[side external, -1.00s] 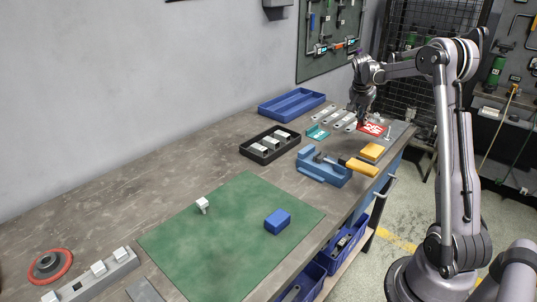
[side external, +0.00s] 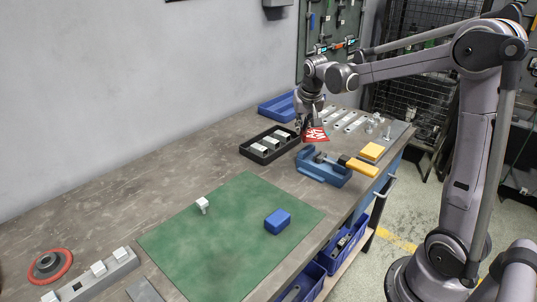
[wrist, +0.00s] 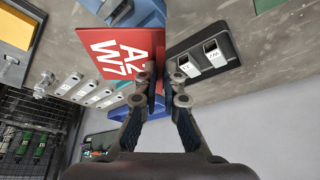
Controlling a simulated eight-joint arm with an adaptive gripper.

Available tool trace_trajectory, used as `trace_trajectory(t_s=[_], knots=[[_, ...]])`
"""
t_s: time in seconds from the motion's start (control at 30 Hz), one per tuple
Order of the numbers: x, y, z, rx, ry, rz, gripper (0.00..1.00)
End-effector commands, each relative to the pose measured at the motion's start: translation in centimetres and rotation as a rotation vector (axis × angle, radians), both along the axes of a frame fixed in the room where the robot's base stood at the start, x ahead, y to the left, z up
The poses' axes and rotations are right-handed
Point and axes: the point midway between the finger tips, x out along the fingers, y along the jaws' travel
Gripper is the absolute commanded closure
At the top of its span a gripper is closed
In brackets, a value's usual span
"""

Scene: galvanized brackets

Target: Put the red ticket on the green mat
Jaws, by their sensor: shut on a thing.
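The red ticket (side external: 315,135) with white lettering hangs in my gripper (side external: 306,131), above the bench near the black tray. In the wrist view the red ticket (wrist: 127,52) is pinched at its edge between the fingertips of my gripper (wrist: 151,82), and its white print shows. The green mat (side external: 215,245) lies flat at the near part of the bench, apart from the ticket.
A yellow block (side external: 372,151) is to the right. A blue tray (side external: 272,109) stands behind. Most of the mat is clear.

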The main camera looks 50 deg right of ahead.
Motion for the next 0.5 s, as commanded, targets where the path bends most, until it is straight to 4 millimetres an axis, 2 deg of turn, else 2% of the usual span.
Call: trace_trajectory(t_s=[0.03,0.27,0.5], knots=[[0.3,2.7,0.1,0.0,0.0,0.078,1.0],[-0.1,13.4,0.1,0.0,-0.001,0.421,1.0],[-2.9,23.9,-0.2,-0.001,0.0,0.783,1.0]])
